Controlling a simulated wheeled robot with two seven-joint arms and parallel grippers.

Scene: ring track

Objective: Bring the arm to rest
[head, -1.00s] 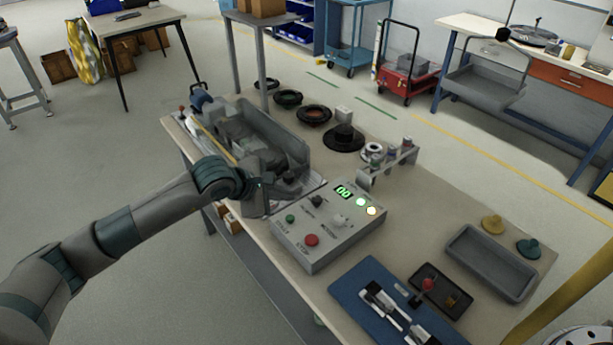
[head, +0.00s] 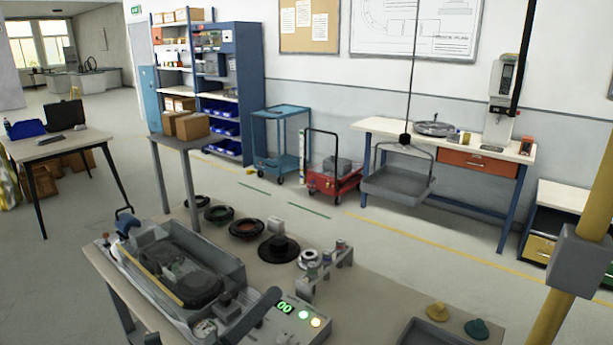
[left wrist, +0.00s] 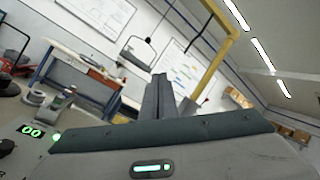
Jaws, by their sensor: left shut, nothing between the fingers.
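My left gripper (head: 268,300) shows at the bottom of the head view as a dark grey shape slanting up beside the control box's lit display. Most of my left arm is below the picture edge. In the left wrist view the two grey fingers (left wrist: 158,97) stand side by side, shut and empty, pointing out into the room. The control box (head: 307,333) has a green "00" display and lit buttons. Left of the gripper is the grey-walled ring track fixture (head: 237,277) on the bench. My right gripper is not in view.
Black rings (head: 247,229), a black hub (head: 279,250) and a small rack (head: 325,280) stand on the bench behind the box. A grey tray (head: 418,332) is at the front right. A yellow post (head: 570,285) rises at the right. Open floor lies beyond.

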